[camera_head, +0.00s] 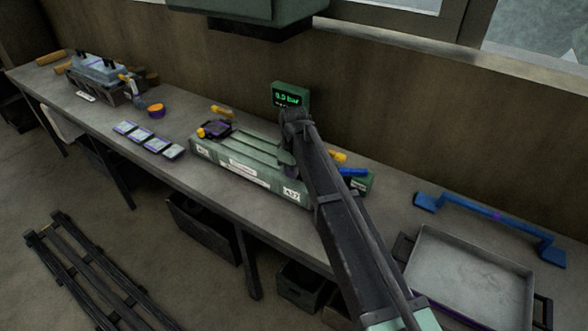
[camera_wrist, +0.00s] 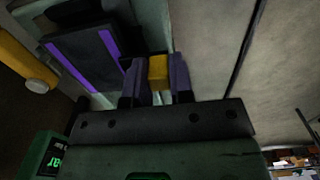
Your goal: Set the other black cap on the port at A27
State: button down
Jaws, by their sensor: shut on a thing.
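The long green block (camera_head: 245,165) lies on the bench, with a white label reading A27 (camera_head: 291,195) at its right front end. My arm covers the top of that end, so the port is hidden. My gripper (camera_wrist: 158,75) shows in the wrist view with two purple-padded fingers shut on a small yellow piece (camera_wrist: 158,70). Whether this belongs to a black cap I cannot tell. A dark part with purple edges (camera_wrist: 85,62) is left of the fingers in the wrist view. A black and purple part (camera_head: 216,129) sits on the block's left end in the head view.
A green display reading 9.9 bar (camera_head: 290,97) stands behind the block. A blue handle (camera_head: 353,172) lies right of my arm. A grey tray (camera_head: 470,280) and a blue bar (camera_head: 490,214) are at the right. Several small panels (camera_head: 148,140) lie left on the bench.

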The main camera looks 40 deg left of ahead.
dwell(0.5)
jog(key=shift+f+b, duration=0.45)
jog(key=shift+f, duration=0.1)
dwell(0.5)
jog(key=c, duration=0.9)
grip_release()
notch_tip(320, 180, up, 11)
jog(key=p, duration=1.1)
jog(key=shift+r, duration=0.1)
